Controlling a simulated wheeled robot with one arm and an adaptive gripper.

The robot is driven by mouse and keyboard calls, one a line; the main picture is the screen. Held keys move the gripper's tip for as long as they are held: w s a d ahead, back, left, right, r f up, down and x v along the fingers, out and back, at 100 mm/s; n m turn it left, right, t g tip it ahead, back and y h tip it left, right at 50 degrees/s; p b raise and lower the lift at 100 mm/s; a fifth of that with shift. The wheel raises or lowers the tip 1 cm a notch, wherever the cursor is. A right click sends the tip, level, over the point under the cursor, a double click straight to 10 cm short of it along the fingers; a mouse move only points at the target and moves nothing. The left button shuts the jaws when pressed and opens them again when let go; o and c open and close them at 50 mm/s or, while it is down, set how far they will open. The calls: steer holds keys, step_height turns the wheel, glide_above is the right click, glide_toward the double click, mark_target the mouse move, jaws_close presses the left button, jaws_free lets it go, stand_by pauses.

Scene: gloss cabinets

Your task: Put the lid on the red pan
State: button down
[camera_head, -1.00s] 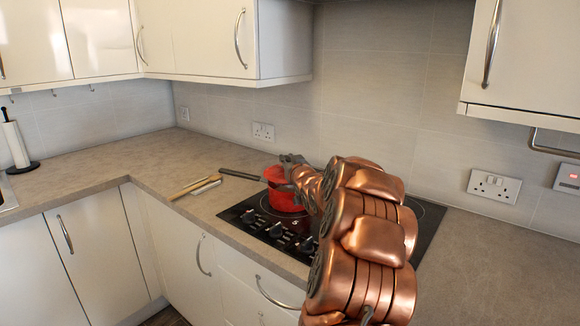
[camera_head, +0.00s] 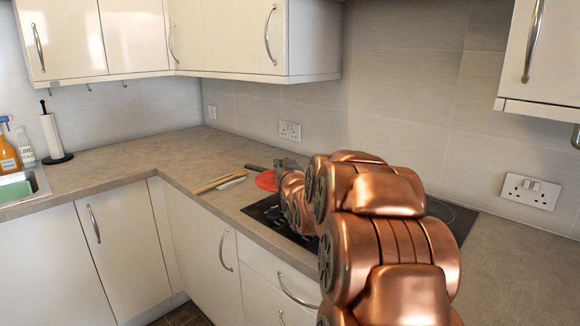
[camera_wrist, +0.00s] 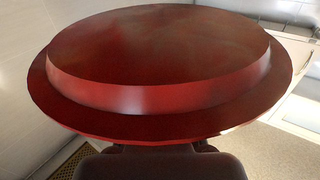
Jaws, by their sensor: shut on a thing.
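The red lid (camera_wrist: 160,55) fills most of the wrist view, close to the camera, with its round raised face and rim showing. My gripper (camera_wrist: 158,147) is shut on it at the lower edge of that view; the grip itself is mostly hidden. In the head view, my gripper (camera_head: 285,168) is over the far left part of the hob, and the lid shows as a red disc (camera_head: 266,181) beside it. A dark pan handle (camera_head: 255,168) shows behind the lid. The red pan's body is hidden behind my arm and the lid, so I cannot tell the gap between them.
The black hob (camera_head: 262,210) is largely covered by my arm. Wooden and white utensils (camera_head: 220,183) lie on the worktop (camera_head: 130,165) left of it. A paper towel holder (camera_head: 54,135) and bottles (camera_head: 8,155) stand far left. Wall cabinets (camera_head: 240,35) hang above.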

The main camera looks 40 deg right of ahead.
steer(key=shift+w+d+r+p, duration=0.1)
steer(key=shift+d+r+p, duration=0.25)
steer(key=shift+p, duration=0.1)
steer(key=d+p, duration=0.1)
steer(key=d, duration=0.1)
steer(key=d+r+p, duration=0.1)
steer(key=d, duration=0.1)
steer(key=w+d+p, duration=0.1)
steer(key=d, duration=0.1)
steer(key=shift+r+p, duration=0.3)
steer(key=shift+p, duration=0.05)
steer(key=d+p, duration=0.4)
steer(key=d, duration=0.4)
step_height(320, 180, down, 6)
steer(key=b, duration=0.2)
steer(key=shift+d+b, duration=0.35)
steer(key=shift+f, duration=0.45)
steer(key=c, duration=1)
jaws_free()
